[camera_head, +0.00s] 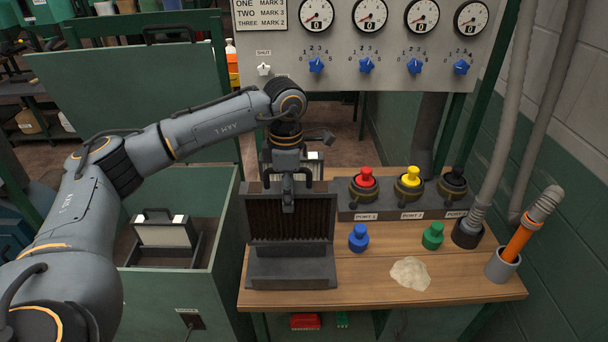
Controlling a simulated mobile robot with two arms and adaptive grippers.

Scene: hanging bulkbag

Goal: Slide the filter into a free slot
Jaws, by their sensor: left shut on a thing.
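A filter (265,222) with brown pleats and a dark frame stands upright at the left end of the wooden bench. My left gripper (288,204) points down at its top middle and is shut on it, covering part of the frame and pleats. A dark grey holder (291,270) is at the filter's lower edge; I cannot tell whether the filter is seated in it or just behind it. A white filter (163,235) with a black handle sits in a dark rack inside the open green bin at left. My right gripper is not in view.
The wooden bench (460,265) holds red (365,178), yellow (410,177) and black plugs on a port block, loose blue (358,238) and green (432,236) plugs, a pale powder patch (410,273), and an orange-handled tool in a cup (502,266). The green bin's (180,300) raised lid stands behind.

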